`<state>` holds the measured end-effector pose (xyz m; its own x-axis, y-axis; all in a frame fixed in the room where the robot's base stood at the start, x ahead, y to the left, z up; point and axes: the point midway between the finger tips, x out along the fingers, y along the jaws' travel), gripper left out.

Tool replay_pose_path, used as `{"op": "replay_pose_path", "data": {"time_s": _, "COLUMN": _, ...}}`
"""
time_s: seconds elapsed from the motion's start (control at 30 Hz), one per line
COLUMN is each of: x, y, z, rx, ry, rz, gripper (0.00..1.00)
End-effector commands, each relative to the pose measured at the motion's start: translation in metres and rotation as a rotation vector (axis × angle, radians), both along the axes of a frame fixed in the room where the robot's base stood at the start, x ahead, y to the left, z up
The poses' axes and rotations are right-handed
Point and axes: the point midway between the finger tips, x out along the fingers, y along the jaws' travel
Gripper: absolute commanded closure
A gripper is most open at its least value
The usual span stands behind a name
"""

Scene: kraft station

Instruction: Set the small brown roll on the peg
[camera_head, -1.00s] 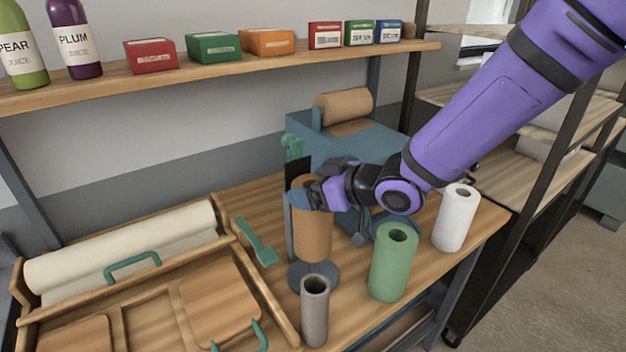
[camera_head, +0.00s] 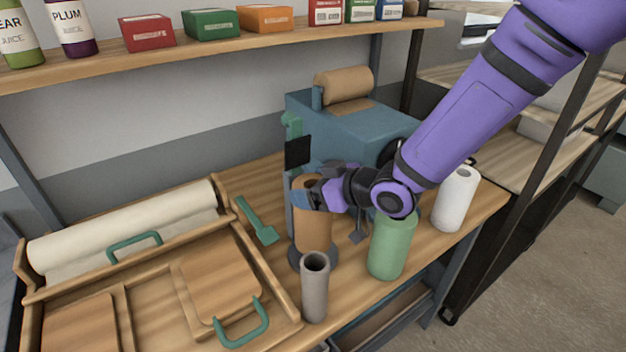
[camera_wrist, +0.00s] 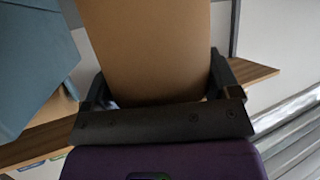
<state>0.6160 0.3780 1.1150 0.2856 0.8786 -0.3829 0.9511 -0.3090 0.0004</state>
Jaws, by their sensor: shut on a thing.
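The small brown roll (camera_head: 313,232) stands upright in the head view, between the fingers of my gripper (camera_head: 313,194). The wrist view shows the brown roll (camera_wrist: 148,50) filling the space between both dark fingers (camera_wrist: 160,92). My gripper is shut on its upper part. The roll is over a dark round base (camera_head: 330,260), and its lower end overlaps the base in the picture. The peg itself is hidden, apparently by the roll. I cannot tell whether the roll's bottom touches the base.
A grey tube (camera_head: 315,288) stands in front, a green roll (camera_head: 390,247) to the right and a white roll (camera_head: 456,200) farther right. A blue machine (camera_head: 350,128) is behind. A teal scoop (camera_head: 257,220) and a wooden tray (camera_head: 285,322) lie left. A shelf (camera_head: 225,46) runs above.

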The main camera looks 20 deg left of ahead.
Motion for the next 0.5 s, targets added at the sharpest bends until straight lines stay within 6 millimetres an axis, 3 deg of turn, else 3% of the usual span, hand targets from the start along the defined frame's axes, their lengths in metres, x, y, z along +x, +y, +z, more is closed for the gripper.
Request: {"op": "replay_pose_path", "data": {"time_s": 0.5, "x": 0.000, "y": 0.000, "z": -0.024, "rx": 0.002, "ry": -0.001, "rz": 0.000, "gripper": 0.77}}
